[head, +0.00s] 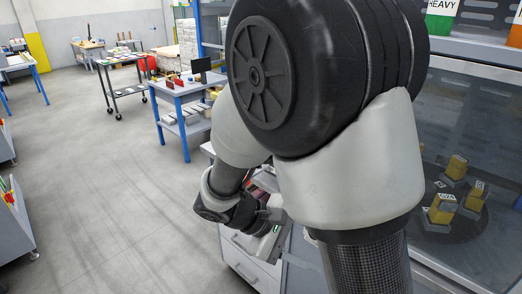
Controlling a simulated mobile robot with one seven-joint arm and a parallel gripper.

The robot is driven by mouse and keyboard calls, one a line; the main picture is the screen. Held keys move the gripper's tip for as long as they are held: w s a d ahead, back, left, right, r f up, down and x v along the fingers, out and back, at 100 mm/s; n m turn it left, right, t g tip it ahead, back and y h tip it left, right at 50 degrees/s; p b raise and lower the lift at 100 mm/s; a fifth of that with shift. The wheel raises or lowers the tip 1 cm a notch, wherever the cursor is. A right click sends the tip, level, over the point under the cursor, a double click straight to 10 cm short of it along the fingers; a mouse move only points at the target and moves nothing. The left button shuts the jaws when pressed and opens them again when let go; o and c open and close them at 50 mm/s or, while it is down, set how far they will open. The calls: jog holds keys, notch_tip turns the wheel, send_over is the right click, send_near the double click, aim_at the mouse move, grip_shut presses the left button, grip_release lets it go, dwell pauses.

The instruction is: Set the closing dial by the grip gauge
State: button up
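My arm fills the middle of the head view and reaches down and left over a workbench. My gripper (272,214) is at its far end, low over the bench's edge, small and partly hidden by my own arm. I cannot tell whether its fingers are open or hold anything. I cannot make out a closing dial or a grip gauge. On the right, a sign reading HEAVY (441,10) with a green lower part stands at the top. Below it, several yellow-brown blocks on grey bases, one of them here (442,208), stand on a dark round plate (450,228) behind a clear pane.
A white drawer unit (248,262) is under my gripper. A blue-legged table (180,88) with a dark screen stands behind, and a grey cart (125,88) is left of it. Shelving (12,212) lines the left edge. The grey floor (100,200) between is clear.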

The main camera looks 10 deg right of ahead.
jog(key=w+a+f+n+t+h+b, duration=0.1)
jog(key=w+a+f+n+t+b, duration=0.2)
jog(key=f, duration=0.4)
jog(key=w+a+f+n+t+h+b, duration=0.1)
jog(key=w+a+f+n+t+h, duration=0.15)
jog(key=f+n+t, duration=0.35)
jog(key=w+a+f+n+t+h+b, duration=0.1)
jog(key=w+a+f+n+t+b, duration=0.15)
jog(key=f, duration=0.45)
jog(key=b+x, duration=0.1)
jog(key=x, duration=1.6)
jog(key=shift+w+f, duration=0.25)
jog(key=shift+f, duration=0.05)
jog(key=shift+d, duration=0.15)
jog(key=c, duration=1)
